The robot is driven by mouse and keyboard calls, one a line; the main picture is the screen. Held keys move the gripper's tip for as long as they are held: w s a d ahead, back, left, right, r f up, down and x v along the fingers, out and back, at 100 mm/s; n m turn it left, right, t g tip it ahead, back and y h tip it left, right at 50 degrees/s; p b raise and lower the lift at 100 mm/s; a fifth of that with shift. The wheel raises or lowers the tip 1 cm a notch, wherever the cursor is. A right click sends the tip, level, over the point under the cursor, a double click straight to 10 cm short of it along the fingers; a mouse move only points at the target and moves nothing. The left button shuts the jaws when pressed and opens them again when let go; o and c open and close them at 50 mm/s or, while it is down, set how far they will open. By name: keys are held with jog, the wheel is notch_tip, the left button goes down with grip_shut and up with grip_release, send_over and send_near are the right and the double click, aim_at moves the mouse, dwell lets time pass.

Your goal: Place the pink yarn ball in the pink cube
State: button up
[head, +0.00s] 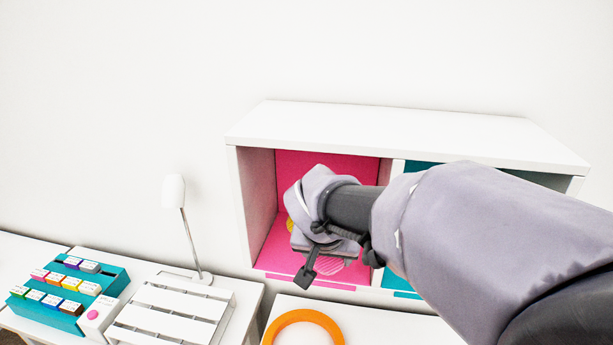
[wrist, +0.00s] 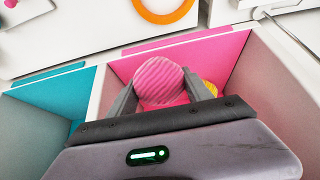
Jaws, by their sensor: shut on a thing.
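The pink yarn ball (wrist: 160,80) is striped and sits between the two fingers of my gripper (wrist: 163,91) in the wrist view. In the head view the gripper (head: 336,264) reaches into the pink cube (head: 283,253), the left compartment of a white shelf, and a sliver of the ball (head: 330,268) shows below it. The cube's pink floor also shows in the wrist view (wrist: 226,48). The gripper is shut on the ball, low inside the cube. Whether the ball touches the floor I cannot tell.
A yellow ball (wrist: 211,87) lies in the pink cube beside one finger, partly hidden. A teal compartment (wrist: 52,92) adjoins it behind a white divider. An orange ring (head: 303,328) lies in front of the shelf. A white lamp (head: 174,192) and a teal block set (head: 70,285) stand left.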

jog(key=w, duration=0.2)
jog(key=w+a, duration=0.1)
jog(key=w, duration=0.1)
jog(key=w+a, duration=0.1)
jog(key=w, duration=0.1)
jog(key=shift+w+f, duration=0.35)
jog(key=shift+w+a+f+b, duration=0.1)
jog(key=shift+w+f+b, duration=0.2)
jog(key=shift+f, duration=0.6)
jog(key=shift+w+a+f+b, duration=0.1)
jog(key=shift+f+b, duration=0.3)
jog(key=shift+f, duration=0.45)
jog(key=shift+f, duration=0.2)
jog(key=o, duration=1.4)
jog(key=shift+c, duration=0.2)
